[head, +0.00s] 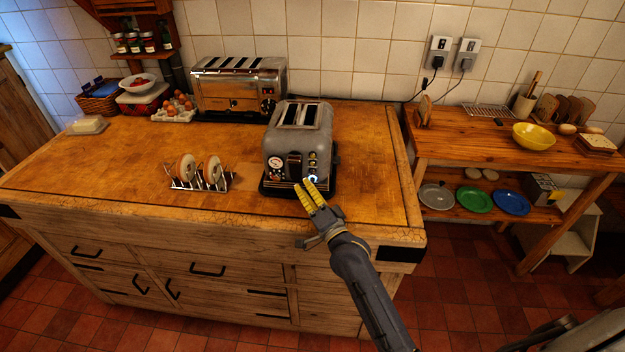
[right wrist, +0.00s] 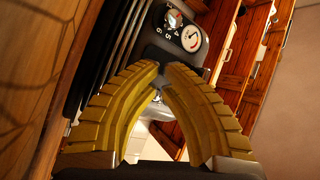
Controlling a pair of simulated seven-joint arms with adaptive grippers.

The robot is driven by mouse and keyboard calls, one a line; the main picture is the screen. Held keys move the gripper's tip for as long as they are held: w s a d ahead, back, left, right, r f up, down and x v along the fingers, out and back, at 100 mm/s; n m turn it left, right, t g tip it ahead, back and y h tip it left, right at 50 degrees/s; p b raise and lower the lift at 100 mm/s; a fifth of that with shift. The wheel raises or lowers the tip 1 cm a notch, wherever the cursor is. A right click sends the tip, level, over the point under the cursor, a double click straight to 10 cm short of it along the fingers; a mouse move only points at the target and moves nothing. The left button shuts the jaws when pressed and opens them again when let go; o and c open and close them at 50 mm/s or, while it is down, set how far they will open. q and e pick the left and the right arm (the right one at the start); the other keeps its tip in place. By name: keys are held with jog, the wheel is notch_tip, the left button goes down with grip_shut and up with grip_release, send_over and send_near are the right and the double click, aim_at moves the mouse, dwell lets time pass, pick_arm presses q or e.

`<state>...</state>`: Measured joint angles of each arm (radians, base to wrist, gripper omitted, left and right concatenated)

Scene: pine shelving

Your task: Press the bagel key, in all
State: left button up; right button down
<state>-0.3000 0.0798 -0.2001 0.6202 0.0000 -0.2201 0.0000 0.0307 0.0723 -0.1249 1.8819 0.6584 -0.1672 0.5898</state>
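The grey toaster (head: 298,142) stands near the front right of the wooden counter, its front panel towards me. The panel carries a round white gauge, a dark lever and small controls at the right. A small bluish-white light (head: 313,178) glows low on the right side; I cannot read which key it is. My right gripper (head: 308,186) is shut and empty, its yellow fingertips close in front of the panel's lower right. I cannot tell whether they touch. In the right wrist view, the fingers (right wrist: 165,68) converge before the panel, below the numbered dial (right wrist: 174,19) and gauge (right wrist: 191,39).
A rack with two bagels (head: 202,172) stands left of the toaster. A chrome toaster (head: 238,86) and an egg carton (head: 174,108) are behind. A side table (head: 462,143) with a yellow bowl (head: 533,137) stands right. The counter's right end is clear.

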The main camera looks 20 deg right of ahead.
jog(key=shift+s+a, duration=0.3)
jog(key=shift+s, duration=0.45)
jog(key=shift+s+a, duration=0.35)
jog(key=shift+s, duration=0.45)
jog(key=shift+s+a, duration=0.3)
jog(key=shift+s, duration=0.45)
